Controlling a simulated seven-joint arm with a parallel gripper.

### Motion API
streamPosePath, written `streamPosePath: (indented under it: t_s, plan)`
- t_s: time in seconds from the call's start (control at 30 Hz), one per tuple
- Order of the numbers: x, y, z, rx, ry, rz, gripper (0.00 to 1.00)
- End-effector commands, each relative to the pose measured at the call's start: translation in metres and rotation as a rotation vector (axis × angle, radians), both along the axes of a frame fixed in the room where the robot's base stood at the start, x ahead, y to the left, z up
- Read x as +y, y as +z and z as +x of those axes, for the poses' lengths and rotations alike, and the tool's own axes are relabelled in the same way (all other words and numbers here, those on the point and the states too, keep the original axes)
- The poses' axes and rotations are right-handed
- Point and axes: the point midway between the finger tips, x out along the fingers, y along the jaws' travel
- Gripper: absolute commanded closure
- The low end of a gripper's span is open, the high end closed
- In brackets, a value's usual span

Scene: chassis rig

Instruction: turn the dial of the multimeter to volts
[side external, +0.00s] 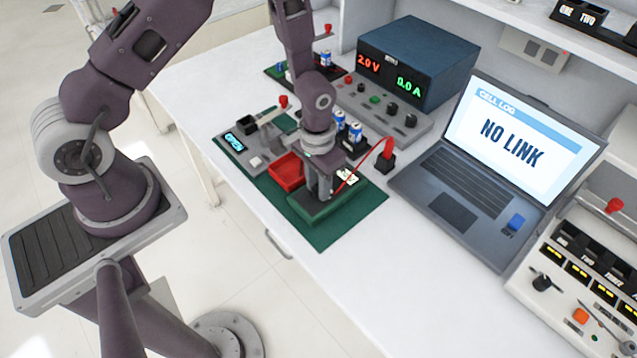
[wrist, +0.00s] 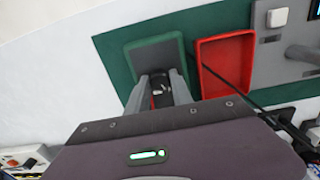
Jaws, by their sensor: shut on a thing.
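The multimeter (side external: 312,212) is a dark green box lying on a green mat (side external: 352,222) near the bench's front edge. My gripper (side external: 322,190) points straight down over it. In the wrist view my gripper (wrist: 159,88) has its two fingers on either side of a small dark dial with a light mark (wrist: 158,84), shut on it. The multimeter's green body (wrist: 152,54) shows beyond the fingers. Which setting the dial points to cannot be read. In the side view the fingers hide the dial.
A red tray (side external: 286,172) lies just left of the multimeter. A red lead (side external: 366,165) runs from near the multimeter to a black block with a red top (side external: 386,158). Blue-and-white cells (side external: 355,133) stand behind my gripper. A laptop (side external: 455,185) showing "NO LINK" sits to the right.

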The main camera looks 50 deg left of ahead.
Motion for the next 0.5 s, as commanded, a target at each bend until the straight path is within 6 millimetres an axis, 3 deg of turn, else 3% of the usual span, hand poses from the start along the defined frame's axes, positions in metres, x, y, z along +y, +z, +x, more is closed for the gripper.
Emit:
streamPosePath:
  t_s: [0.5]
  plan:
    - [-0.0003,0.0009,0.0006,-0.001,-0.073,0.000,1.00]
